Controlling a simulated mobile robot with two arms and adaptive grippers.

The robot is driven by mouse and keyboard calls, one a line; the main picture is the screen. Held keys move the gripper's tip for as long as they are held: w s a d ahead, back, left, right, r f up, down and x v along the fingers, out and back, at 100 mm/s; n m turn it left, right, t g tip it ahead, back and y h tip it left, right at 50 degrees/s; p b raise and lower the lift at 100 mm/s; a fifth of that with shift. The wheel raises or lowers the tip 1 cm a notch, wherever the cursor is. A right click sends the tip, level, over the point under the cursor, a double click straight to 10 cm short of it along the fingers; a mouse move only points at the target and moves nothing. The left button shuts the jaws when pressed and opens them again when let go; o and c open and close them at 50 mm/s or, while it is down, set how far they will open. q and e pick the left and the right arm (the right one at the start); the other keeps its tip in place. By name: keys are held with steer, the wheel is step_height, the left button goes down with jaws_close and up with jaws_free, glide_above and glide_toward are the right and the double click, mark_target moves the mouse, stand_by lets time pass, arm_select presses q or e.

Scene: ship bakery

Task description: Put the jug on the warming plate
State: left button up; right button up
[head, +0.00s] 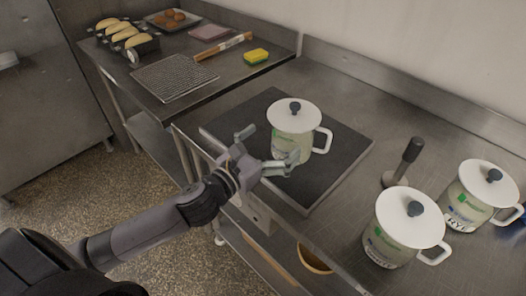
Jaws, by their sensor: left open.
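A jug (293,136) with a white lid, dark knob and white handle stands upright on the dark square warming plate (340,165). Its handle points right. My left gripper (270,146) is open at the jug's near left side, its fingers spread toward the jug's body. I cannot tell whether a finger touches the jug. Two similar jugs stand on the steel counter at the right: one nearer (391,246) and one farther right (468,208) with a label reading RYE. My right gripper is not in view.
A dark-handled tool (410,150) stands between the plate and the right jugs. The left table holds a wire rack (173,76), a yellow sponge (256,56), a rolling pin (223,46), loaves (126,34) and a tray of buns (189,25). A bowl (314,260) sits below the counter.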

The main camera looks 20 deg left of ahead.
arm_select(q)
steer(key=shift+b+v, duration=0.4)
steer(key=shift+v, duration=1.6)
